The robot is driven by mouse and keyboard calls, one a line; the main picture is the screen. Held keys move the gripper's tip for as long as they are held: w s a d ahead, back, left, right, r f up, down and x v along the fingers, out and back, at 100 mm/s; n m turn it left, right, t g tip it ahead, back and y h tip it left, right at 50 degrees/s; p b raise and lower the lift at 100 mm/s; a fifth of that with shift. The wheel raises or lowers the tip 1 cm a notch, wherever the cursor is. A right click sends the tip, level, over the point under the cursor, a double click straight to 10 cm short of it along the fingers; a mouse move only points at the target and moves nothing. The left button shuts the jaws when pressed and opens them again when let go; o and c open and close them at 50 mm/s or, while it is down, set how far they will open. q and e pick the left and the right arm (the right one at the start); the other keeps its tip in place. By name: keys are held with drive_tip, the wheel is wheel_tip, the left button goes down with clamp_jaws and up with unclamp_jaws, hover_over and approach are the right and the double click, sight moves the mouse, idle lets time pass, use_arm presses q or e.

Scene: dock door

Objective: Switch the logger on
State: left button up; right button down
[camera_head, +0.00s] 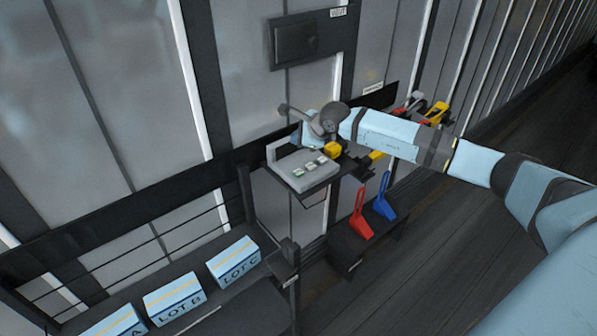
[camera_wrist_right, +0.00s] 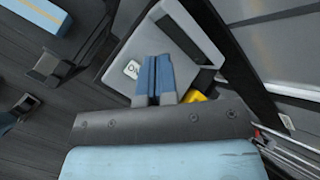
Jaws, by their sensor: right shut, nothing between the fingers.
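A pale grey box with several small white labelled buttons or tags on its front, which appears to be the logger (camera_head: 291,162), sits on a small dark wall shelf. My right gripper (camera_head: 303,138) is above the back of the box. In the right wrist view its two blue fingers (camera_wrist_right: 154,62) are together with nothing between them, over the box. I cannot tell whether they touch it. The left gripper is not in view.
A yellow object (camera_head: 333,150) is beside the box. A red-handled tool (camera_head: 360,218) and a blue one (camera_head: 384,200) stand on a dark stand below. Blue lot boxes (camera_head: 234,262) line a lower-left shelf. A dark wall panel (camera_head: 298,42) is above.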

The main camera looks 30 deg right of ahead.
drive_tip(key=b, duration=0.3)
hover_over(298, 172)
wheel_tip(298, 172, down, 8)
drive_tip(key=shift+r, duration=0.25)
drive_tip(key=shift+f+b, duration=0.5)
drive_tip(key=shift+f, duration=0.1)
drive_tip(key=shift+s, duration=0.1)
idle(1.2)
drive_tip(key=shift+f+b, duration=0.4)
drive_tip(key=shift+b, duration=0.1)
